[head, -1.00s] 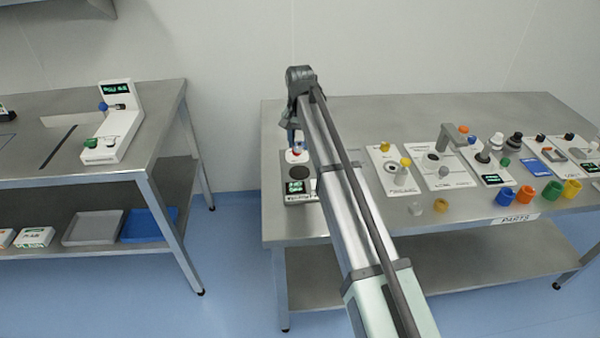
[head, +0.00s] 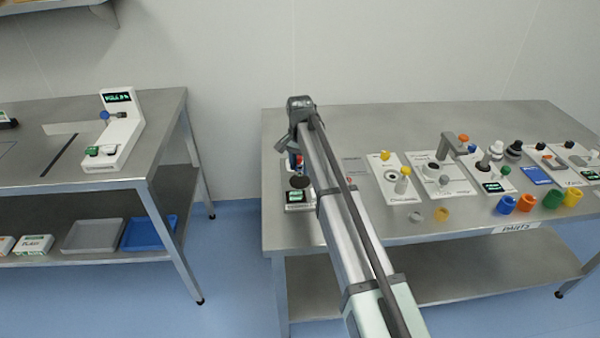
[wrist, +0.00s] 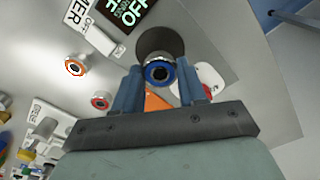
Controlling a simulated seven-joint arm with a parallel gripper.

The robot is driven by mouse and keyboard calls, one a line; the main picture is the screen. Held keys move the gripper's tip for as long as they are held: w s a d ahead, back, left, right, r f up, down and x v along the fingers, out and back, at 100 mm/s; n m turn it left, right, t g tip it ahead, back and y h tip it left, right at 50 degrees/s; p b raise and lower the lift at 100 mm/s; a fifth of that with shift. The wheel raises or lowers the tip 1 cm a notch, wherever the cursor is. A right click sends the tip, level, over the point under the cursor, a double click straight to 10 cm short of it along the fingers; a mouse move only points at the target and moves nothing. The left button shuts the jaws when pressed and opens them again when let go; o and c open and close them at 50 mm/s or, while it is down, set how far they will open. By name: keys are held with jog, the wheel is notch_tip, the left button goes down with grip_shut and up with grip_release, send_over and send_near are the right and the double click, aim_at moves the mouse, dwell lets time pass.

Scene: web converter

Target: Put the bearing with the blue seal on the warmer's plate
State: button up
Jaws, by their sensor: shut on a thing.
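The bearing with the blue seal (wrist: 158,72) is between the two blue fingers of my gripper (wrist: 159,84) in the wrist view. My gripper is shut on it. The warmer's round dark plate (wrist: 160,38) shows just beyond the bearing, which overlaps its edge in this view. I cannot tell whether the bearing touches the plate. In the head view my gripper (head: 294,160) is just above and behind the warmer (head: 299,206), whose dark plate (head: 299,182) is visible. My arm partly hides the warmer there.
A bearing with an orange seal (wrist: 75,65) and one with a red seal (wrist: 100,101) lie apart from the warmer. An orange shape (wrist: 155,102) shows between the fingers. Stations and coloured cups (head: 527,198) fill the table's right side. Another bench (head: 60,180) stands left across a gap.

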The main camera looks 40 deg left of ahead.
aim_at(300, 168)
jog(key=shift+f, duration=1.6)
jog(key=shift+f, duration=0.15)
jog(key=o, duration=1)
notch_tip(300, 168, up, 12)
jog(key=shift+r, duration=0.15)
